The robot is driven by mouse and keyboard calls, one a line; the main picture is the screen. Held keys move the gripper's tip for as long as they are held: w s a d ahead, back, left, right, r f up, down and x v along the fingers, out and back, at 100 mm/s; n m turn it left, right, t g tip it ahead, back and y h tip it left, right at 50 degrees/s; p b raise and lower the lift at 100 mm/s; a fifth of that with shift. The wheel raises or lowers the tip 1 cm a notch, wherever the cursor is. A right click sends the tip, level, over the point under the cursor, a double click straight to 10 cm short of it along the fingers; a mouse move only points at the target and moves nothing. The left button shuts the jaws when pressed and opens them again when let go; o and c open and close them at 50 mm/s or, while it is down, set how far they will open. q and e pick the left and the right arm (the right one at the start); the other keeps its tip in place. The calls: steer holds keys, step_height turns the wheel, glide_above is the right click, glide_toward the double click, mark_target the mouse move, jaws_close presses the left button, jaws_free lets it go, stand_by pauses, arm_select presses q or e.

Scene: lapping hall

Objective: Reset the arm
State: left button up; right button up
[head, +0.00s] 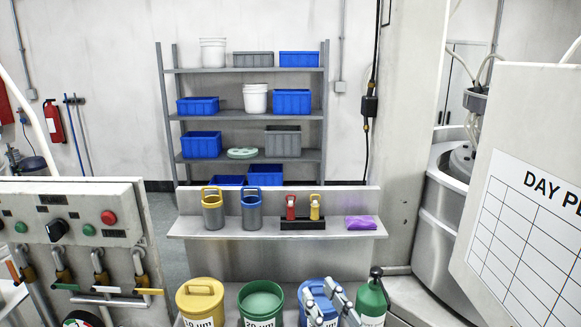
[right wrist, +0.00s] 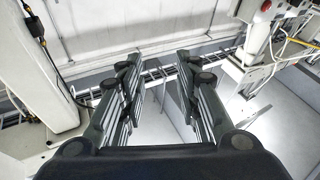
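My right gripper (head: 322,292) shows at the bottom of the head view, in front of a blue-lidded drum (head: 313,285) and left of a dark green bottle (head: 372,299). In the right wrist view its two fingers (right wrist: 160,66) stand well apart with nothing between them. Whether it touches the drum cannot be told from the head view. My left gripper is not in view.
A yellow drum (head: 200,299) and a green drum (head: 261,302) stand left of the gripper. Behind is a grey ledge (head: 270,231) with two canisters, a small rack and a purple packet (head: 361,222). A control panel (head: 75,225) stands left, a printed board (head: 530,190) right.

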steer(key=s+d+f+m+g+h, duration=0.3)
steer(key=d+f+m+h, duration=0.1)
steer(key=d+f+h, duration=0.3)
steer(key=s+d+f+m+g+h, duration=0.3)
steer(key=s+d+f+m+h, duration=0.1)
steer(key=d+f, duration=0.4)
steer(key=s+f+n+g, duration=0.1)
steer(key=s+f+g, duration=0.25)
steer(key=s, duration=0.35)
steer(key=s+f+n+g+y, duration=0.1)
steer(key=s+f+g, duration=0.2)
steer(key=s+f, duration=0.3)
steer(key=s+f+n+g, duration=0.1)
steer(key=s+f+g, duration=0.2)
steer(key=s, duration=0.5)
step_height(320, 180, down, 31)
steer(key=s+g+b, duration=0.1)
steer(key=b, duration=0.4)
steer(key=s+d+f+g+b, duration=0.1)
steer(key=s+f+b, duration=0.3)
steer(key=s+f, duration=1.3)
step_height(320, 180, down, 2)
steer(key=shift+d+f, duration=0.1)
steer(key=shift+d, duration=0.6)
